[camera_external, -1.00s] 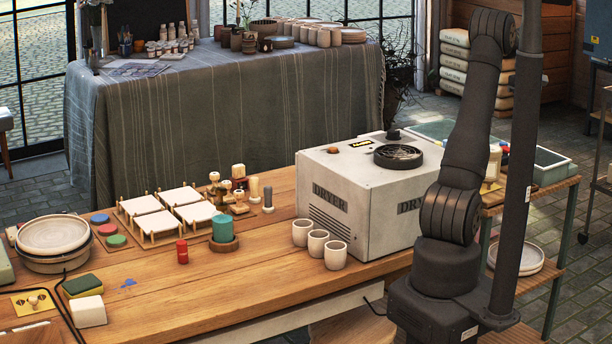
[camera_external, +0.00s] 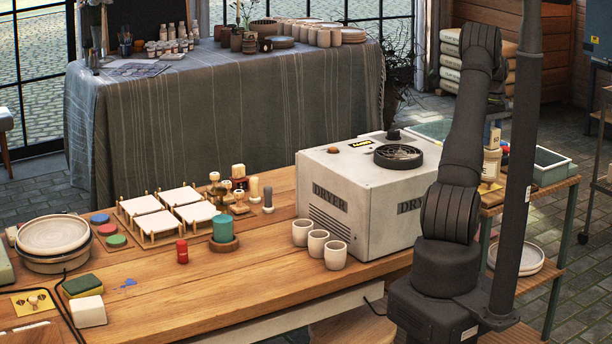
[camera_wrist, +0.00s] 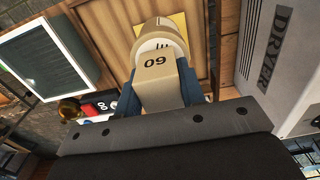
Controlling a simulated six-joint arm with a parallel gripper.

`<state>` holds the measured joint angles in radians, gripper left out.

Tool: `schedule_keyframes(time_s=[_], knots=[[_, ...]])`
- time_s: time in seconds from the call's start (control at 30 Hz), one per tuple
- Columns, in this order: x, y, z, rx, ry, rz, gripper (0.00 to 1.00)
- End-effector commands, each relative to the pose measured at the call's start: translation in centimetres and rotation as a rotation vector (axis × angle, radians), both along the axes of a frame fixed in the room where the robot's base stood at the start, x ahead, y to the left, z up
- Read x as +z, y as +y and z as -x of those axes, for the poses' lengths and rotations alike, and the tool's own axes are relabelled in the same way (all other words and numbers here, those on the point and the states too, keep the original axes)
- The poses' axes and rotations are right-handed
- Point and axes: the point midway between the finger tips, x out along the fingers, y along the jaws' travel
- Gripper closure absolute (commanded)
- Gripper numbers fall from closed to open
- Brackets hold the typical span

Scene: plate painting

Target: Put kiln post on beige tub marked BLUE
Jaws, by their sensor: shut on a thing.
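A pale kiln post (camera_wrist: 157,76) marked 60 is between the blue fingers of my gripper (camera_wrist: 160,92) in the wrist view, and the gripper is shut on it. The beige tub (camera_wrist: 160,36) lies just beyond the post, on a yellow square; its dark lettering is mostly covered and I cannot read it. In the external view the post (camera_external: 494,138) shows upright directly over the tub (camera_external: 492,165), beside my arm. I cannot tell whether the post touches the tub. My gripper is hidden behind my arm in the external view.
The white dryer (camera_external: 360,200) stands left of my arm, with three cups (camera_external: 318,243) before it. A green-white tray (camera_external: 551,166) is on the wooden side shelf near the tub. Red and black items (camera_wrist: 103,106) lie close to the gripper's left.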

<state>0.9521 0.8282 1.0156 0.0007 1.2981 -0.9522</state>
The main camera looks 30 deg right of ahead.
Motion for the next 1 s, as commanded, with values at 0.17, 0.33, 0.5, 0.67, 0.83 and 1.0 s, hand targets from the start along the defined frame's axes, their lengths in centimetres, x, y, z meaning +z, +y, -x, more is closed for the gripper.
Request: schedule_keyframes(time_s=[0.17, 0.33, 0.5, 0.67, 0.83, 1.0], knots=[[0.0, 0.0, 0.0, 0.0, -0.001, 0.002, 0.91], [-0.3, 0.0, 0.0, 0.0, -0.001, 0.001, 0.91], [-0.3, 0.0, 0.0, 0.0, -0.001, 0.001, 0.42], [-0.3, 0.0, 0.0, 0.0, -0.001, 0.001, 0.42], [0.3, -0.1, 0.0, 0.0, -0.002, 0.002, 0.42], [3.1, -0.1, 0.0, 0.0, -0.004, 0.005, 0.42]])
